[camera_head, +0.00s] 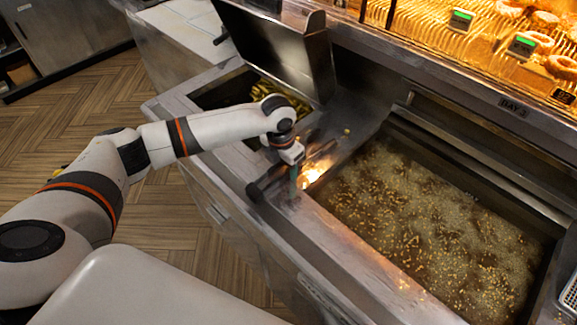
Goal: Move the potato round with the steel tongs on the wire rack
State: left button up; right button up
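My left gripper (293,176) points down over the metal strip between the small bin and the frying vat. Its fingers are small and dark here, and I cannot tell whether they are open, shut or holding something. A dark cylindrical bar (262,184) lies beside it at the counter's front edge; I cannot tell whether they touch. I cannot make out a potato round or steel tongs. A wire rack (480,22) under warm light at the upper right bears several ring-shaped pieces. My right gripper is out of view.
The vat (410,230) of bubbling oil holds many small golden bits. Bright flames (315,170) show beside my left gripper. A raised steel lid (275,48) stands behind the bin of greenish pieces (280,93). A metal grid (569,292) shows at the right edge.

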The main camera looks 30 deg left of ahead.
pick_arm(q)
jog(key=shift+r, duration=0.1)
notch_tip(320, 180, up, 12)
jog(key=p, duration=1.1)
jog(key=shift+s+f, duration=0.1)
jog(key=shift+f, duration=0.1)
